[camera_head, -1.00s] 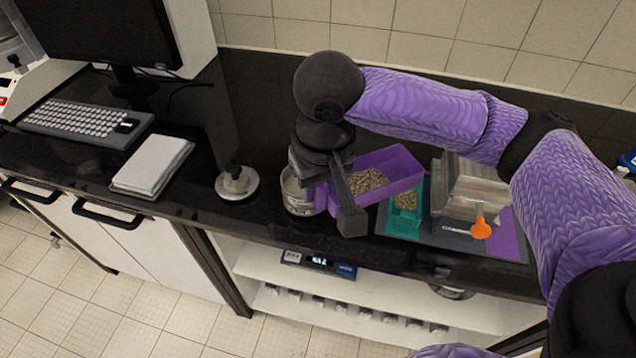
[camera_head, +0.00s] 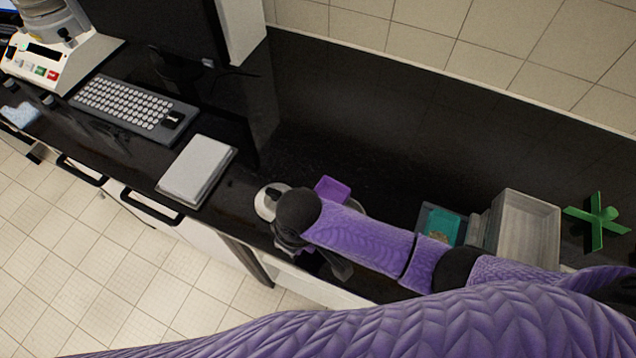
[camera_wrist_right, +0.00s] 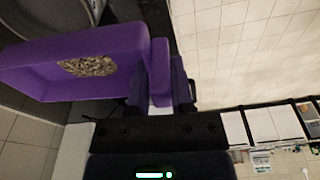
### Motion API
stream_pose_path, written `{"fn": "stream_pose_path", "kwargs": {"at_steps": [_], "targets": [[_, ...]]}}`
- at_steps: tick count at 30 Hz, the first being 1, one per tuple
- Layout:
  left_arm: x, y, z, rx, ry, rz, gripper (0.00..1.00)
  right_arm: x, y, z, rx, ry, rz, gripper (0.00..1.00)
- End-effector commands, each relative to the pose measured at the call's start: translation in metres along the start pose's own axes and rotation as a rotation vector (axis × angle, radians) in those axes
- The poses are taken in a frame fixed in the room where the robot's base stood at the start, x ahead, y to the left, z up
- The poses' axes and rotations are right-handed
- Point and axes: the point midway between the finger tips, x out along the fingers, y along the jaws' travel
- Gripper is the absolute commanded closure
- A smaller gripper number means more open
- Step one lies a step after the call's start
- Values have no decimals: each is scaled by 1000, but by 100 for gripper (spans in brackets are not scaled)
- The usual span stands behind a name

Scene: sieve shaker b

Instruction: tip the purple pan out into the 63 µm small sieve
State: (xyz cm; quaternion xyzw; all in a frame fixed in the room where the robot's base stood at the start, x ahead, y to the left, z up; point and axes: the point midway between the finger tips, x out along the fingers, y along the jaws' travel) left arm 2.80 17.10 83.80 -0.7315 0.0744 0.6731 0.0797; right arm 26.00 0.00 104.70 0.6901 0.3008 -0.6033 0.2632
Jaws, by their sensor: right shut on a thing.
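The purple pan (camera_head: 333,188) shows only in part in the head view, behind my right wrist. In the right wrist view the pan (camera_wrist_right: 105,60) lies at the left with a patch of grey-brown grains inside. My right gripper (camera_wrist_right: 165,85) is shut on the pan's end tab; in the head view its fingers (camera_head: 335,264) are partly hidden. A round metal vessel (camera_head: 356,206), apparently the small sieve, is mostly hidden beneath my arm and the pan. A metal rim (camera_wrist_right: 75,12) shows close beside the pan in the wrist view. No size label is readable. My left gripper is not in view.
A round metal lid with a knob (camera_head: 268,203) stands left of my wrist. A teal container with grains (camera_head: 443,225) and a grey metal box (camera_head: 530,225) stand to the right, near a green cross-shaped thing (camera_head: 597,221). The bench behind is clear.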

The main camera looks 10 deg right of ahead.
Motion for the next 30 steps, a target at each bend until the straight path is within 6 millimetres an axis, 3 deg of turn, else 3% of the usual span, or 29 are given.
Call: {"fn": "stream_pose_path", "kwargs": {"at_steps": [1,3,8,20,30], "targets": [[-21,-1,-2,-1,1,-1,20,-10,-15,2,-43,-7,-12,100],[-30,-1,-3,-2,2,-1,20,-9,-30,5,-99,-11,-15,100],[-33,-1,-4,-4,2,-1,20,-5,-40,10,-151,-6,-30,100],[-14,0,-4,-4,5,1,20,-25,-13,20,-116,155,-282,100],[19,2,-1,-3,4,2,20,-45,9,28,-81,303,-524,100]]}}
